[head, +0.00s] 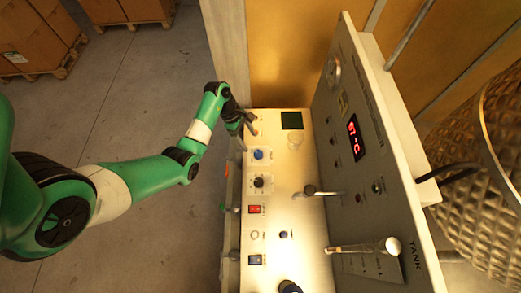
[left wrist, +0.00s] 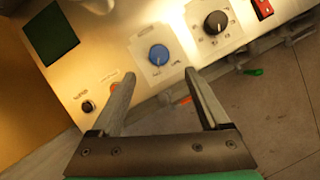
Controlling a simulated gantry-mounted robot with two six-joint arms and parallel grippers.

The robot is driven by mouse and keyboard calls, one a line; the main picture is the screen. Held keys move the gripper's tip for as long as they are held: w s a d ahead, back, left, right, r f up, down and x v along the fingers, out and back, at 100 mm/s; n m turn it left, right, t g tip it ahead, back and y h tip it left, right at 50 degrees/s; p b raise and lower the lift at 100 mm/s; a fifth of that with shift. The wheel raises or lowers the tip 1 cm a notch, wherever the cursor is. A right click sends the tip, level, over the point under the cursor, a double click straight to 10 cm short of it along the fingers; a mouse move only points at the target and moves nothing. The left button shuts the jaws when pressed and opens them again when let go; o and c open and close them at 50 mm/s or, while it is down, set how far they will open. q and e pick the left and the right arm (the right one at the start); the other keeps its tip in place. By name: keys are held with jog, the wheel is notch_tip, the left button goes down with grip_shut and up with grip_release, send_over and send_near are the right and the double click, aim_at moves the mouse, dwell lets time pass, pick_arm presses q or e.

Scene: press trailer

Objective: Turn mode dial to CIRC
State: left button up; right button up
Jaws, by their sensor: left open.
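A blue knob (head: 258,154) and a black knob (head: 259,182) sit on pale plates on the metal panel. They also show in the left wrist view, the blue knob (left wrist: 158,55) and the black knob (left wrist: 216,22) with small marks around it. The marks are too small to read, so I cannot tell which knob is the mode dial. My left gripper (head: 247,122) is at the panel's far left corner, beyond both knobs. In the left wrist view my left gripper (left wrist: 160,76) is open and empty, with the blue knob ahead between its fingertips, apart from them. My right gripper is not in view.
A red switch (head: 255,209) lies nearer on the panel. A dark green square (head: 292,120) is at the far end. Open floor lies left of the panel.

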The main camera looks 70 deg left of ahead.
aim_at(258, 154)
pick_arm(q)
jog(key=b+x, duration=0.2)
jog(key=x, duration=0.7)
jog(key=shift+w, duration=0.1)
jog(key=shift+r, duration=0.1)
grip_shut()
